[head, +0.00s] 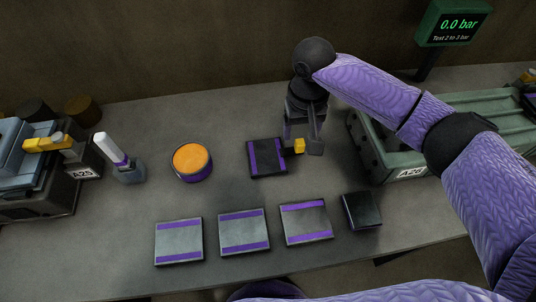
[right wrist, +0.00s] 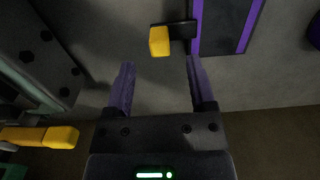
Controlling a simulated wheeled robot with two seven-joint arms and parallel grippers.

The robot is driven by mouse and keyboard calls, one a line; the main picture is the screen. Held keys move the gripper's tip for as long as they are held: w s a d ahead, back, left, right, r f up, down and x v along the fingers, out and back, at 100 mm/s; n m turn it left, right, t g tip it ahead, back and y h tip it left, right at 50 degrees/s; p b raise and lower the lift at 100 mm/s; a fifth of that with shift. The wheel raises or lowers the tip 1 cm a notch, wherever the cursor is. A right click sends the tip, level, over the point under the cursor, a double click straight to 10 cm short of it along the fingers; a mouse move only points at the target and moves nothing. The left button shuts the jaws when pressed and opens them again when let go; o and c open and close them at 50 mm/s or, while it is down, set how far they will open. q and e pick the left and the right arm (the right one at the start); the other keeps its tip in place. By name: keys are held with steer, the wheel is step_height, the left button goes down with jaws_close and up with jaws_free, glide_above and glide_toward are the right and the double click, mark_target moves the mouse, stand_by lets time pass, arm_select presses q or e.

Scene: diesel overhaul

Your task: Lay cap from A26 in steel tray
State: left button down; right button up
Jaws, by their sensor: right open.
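A small dark piece with a yellow block on its end (head: 299,146) lies at the right edge of a dark tray (head: 267,157) with purple stripes. I cannot tell whether it is the cap. My right gripper (head: 312,139) is open above and beside it. In the right wrist view, the yellow block (right wrist: 159,41) lies beyond the open, empty fingers (right wrist: 160,68). The green-grey A26 unit (head: 410,172) stands to the right, partly behind my arm. Three grey plates or trays (head: 244,232) with purple stripes lie in front; I cannot tell which is the steel tray. My left gripper is not seen.
A dark block (head: 362,211) lies at the right end of the front row. An orange-topped round tin (head: 191,162), a white-topped bottle (head: 120,160) and the A25 unit (head: 40,175) stand on the left. A pressure display (head: 453,23) stands at the back right.

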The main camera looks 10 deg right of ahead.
mark_target(300, 142)
steer(key=f, duration=0.1)
steer(key=f+b, duration=0.1)
steer(key=f, duration=0.2)
steer(key=shift+s+b, duration=0.3)
steer(key=shift+b, duration=0.05)
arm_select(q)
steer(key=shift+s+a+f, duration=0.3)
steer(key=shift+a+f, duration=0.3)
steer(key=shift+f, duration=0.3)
arm_select(e)
steer(key=shift+r, duration=0.1)
steer(key=shift+c, duration=0.6)
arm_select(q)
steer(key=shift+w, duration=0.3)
arm_select(e)
jaws_close()
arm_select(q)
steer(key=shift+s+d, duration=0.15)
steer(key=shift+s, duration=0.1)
